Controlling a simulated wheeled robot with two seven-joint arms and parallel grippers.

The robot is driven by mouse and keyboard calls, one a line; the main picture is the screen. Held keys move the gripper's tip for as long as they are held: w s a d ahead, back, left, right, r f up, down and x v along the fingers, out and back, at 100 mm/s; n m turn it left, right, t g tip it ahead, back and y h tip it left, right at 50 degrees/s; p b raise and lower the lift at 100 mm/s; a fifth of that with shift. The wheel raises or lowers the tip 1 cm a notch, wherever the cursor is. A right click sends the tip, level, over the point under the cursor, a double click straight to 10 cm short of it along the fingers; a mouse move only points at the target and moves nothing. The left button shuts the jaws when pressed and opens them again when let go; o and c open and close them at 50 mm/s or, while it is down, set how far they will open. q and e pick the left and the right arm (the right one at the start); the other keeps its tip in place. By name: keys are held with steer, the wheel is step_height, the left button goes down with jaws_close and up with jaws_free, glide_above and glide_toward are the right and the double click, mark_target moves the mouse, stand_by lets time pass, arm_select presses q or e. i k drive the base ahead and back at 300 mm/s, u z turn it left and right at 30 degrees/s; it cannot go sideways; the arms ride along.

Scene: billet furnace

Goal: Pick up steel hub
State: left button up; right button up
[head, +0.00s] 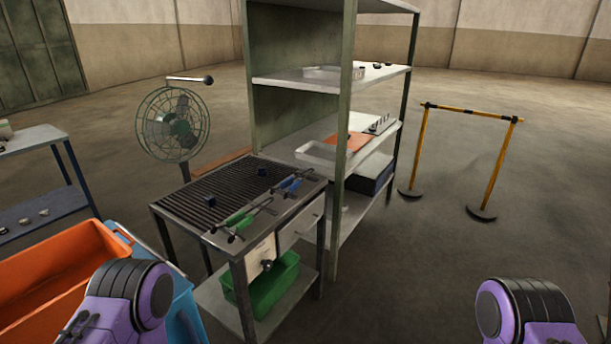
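I cannot pick out the steel hub for certain. Small round metal-looking parts (43,212) lie on the lower shelf of the left table, too small to identify. Other small dark parts (377,65) sit on the upper shelf of the grey rack, beside a shallow clear tray (322,73). Two small dark blue pieces (208,201) rest on the slatted top of the metal table (188,211). Purple and black links of my two arms show at the bottom left and bottom right. Neither gripper shows.
Green-handled tongs (240,217) and blue-handled tongs (291,183) lie on the metal table's front edge. A green bin (270,285) sits beneath. An orange crate (60,272) stands left, a fan (172,125) behind. Floor is free before the yellow barrier (413,150).

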mark_target(262, 171)
steer(key=z, duration=1.5)
steer(key=i, duration=0.95)
steer(key=u, duration=1.9)
